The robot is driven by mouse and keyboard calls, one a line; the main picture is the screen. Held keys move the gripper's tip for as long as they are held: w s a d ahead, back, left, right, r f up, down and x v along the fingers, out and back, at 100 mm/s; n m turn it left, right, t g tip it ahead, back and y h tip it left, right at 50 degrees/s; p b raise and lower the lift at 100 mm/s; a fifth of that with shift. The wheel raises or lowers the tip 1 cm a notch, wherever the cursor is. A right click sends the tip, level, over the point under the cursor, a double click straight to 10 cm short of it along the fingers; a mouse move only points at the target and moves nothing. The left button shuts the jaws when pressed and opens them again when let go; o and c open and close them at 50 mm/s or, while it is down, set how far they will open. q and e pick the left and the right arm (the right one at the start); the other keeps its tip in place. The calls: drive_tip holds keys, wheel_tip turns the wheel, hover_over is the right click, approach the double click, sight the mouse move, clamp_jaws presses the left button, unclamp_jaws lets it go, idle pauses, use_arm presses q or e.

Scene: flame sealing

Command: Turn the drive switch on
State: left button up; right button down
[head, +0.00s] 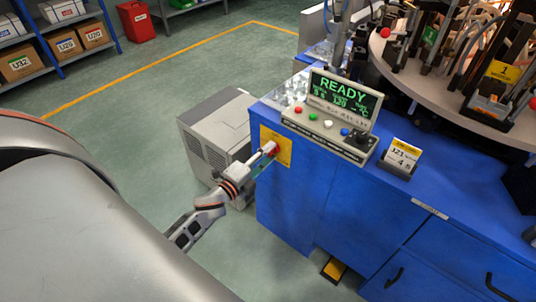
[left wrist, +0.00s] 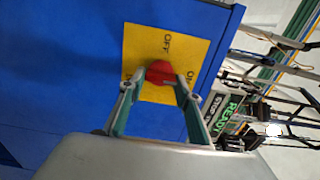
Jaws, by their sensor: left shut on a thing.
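The drive switch (left wrist: 158,71) is a red rotary knob on a yellow plate (left wrist: 136,48) fixed to the blue cabinet. The plate carries the words OFF and ON. In the head view the knob (head: 275,148) shows only partly behind my fingers, on the yellow plate (head: 285,155). My left gripper (head: 268,152) reaches it from the left. In the left wrist view my left gripper (left wrist: 161,84) has one finger on each side of the knob and is shut on it. Which mark the knob points to I cannot tell. My right gripper is not in view.
A control panel (head: 322,127) with a READY screen (head: 344,93) sits on the cabinet (head: 345,205) above the switch. A grey unit (head: 215,128) stands on the floor just left. A small card stand (head: 400,156) and a round turntable (head: 400,73) are on top. A yellow pedal (head: 334,269) is below.

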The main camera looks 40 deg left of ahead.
use_arm(q)
drive_tip(key=o, duration=1)
drive_tip(key=shift+o, duration=0.5)
drive_tip(key=shift+d, duration=0.1)
drive_tip(key=shift+s, duration=0.1)
drive_tip(key=s+a, duration=0.1)
drive_tip(key=s, duration=1)
drive_tip(key=shift+s, duration=0.4)
